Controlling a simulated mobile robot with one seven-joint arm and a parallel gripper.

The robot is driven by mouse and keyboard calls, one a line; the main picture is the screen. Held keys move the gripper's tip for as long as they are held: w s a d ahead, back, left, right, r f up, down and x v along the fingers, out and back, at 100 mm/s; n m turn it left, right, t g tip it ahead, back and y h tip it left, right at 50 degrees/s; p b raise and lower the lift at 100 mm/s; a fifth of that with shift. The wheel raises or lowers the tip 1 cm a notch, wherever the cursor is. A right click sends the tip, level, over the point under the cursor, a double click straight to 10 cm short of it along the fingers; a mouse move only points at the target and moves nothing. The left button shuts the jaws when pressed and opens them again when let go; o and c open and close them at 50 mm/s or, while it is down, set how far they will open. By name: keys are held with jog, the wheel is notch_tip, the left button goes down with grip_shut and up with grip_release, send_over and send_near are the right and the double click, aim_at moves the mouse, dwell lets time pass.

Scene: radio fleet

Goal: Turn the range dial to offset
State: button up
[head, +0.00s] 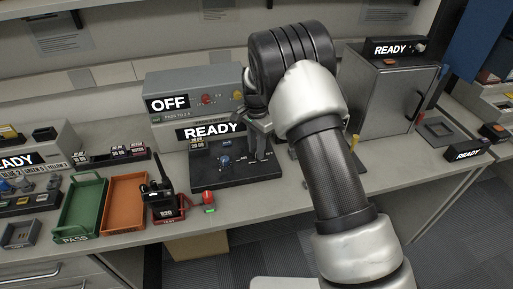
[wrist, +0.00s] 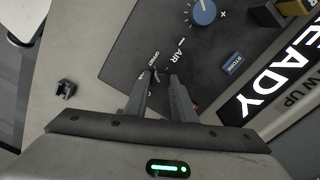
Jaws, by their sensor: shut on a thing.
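My gripper (wrist: 163,80) reaches down onto a dark panel (wrist: 125,50) on the bench, and its fingers are closed around a small part there. That part, seemingly the range dial, is mostly hidden between the fingers, so its pointer cannot be read. The word OFFSET (wrist: 154,59) is printed close to the fingertips, and the word AIR (wrist: 179,49) lies just beyond them. In the head view, my gripper (head: 261,153) is at the right part of the dark panel (head: 230,180).
A blue knob (wrist: 204,12) and a blue STORE button (wrist: 233,63) are on the same panel. A READY display (head: 211,130) stands behind it. A radio (head: 163,200), an orange tray (head: 124,203) and a green tray (head: 82,209) are to the left. A grey cabinet (head: 385,95) stands right.

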dwell(0.4)
jog(key=o, duration=1.1)
jog(key=shift+c, duration=0.2)
notch_tip(320, 180, up, 18)
jog(key=p, duration=0.1)
jog(key=shift+f, duration=0.25)
